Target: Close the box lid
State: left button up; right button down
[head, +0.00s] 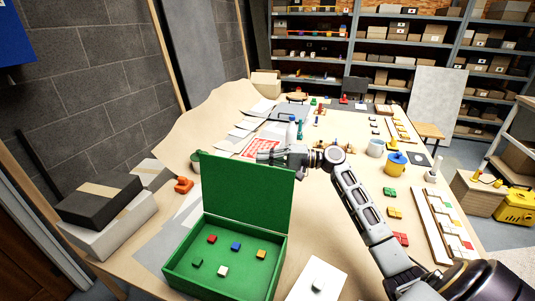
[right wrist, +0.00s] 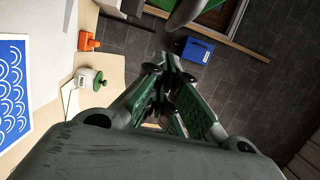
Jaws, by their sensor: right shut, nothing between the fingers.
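The green box (head: 225,288) stands on the table in the lower middle of the head view. Its lid (head: 245,200) is open and stands roughly upright at the back of the box. Several small coloured bricks lie inside, including a red, a blue and a yellow one. My right gripper (head: 264,156) is shut and empty at the lid's upper edge, on its far side; I cannot tell whether it touches. The gripper's closed fingers also show in the right wrist view (right wrist: 165,85), where I cannot make out the lid. My left gripper is not in view.
A black box on a white box (head: 105,230) stands at the left. A white card (head: 316,280) is right of the box.

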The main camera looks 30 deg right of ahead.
jog(key=shift+s+a+p, duration=0.3)
jog(key=shift+s+a, duration=0.35)
jog(key=shift+a, duration=0.15)
jog(key=shift+a, duration=0.1)
